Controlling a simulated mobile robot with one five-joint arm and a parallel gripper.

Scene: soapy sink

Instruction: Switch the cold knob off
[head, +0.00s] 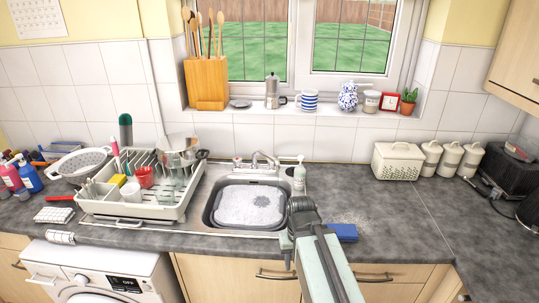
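The chrome tap (264,160) stands behind the sink (214,205), which holds a grey basin full of white suds. A small knob (237,161) with a reddish mark is left of the spout. I cannot make out a separate cold knob to the right of the spout; that area is small and partly crowded by a soap bottle (299,175). My gripper (300,206) is at the front right edge of the sink, in front of the tap and apart from it. The view along my arm hides its fingers, so its opening cannot be told.
A dish rack (135,207) with dishes stands left of the sink. The soap bottle stands behind my gripper, by the sink's back right corner. A blue cloth or sponge (342,232) lies right of my arm. The counter (385,205) to the right is mostly clear, with white canisters (432,158) farther back.

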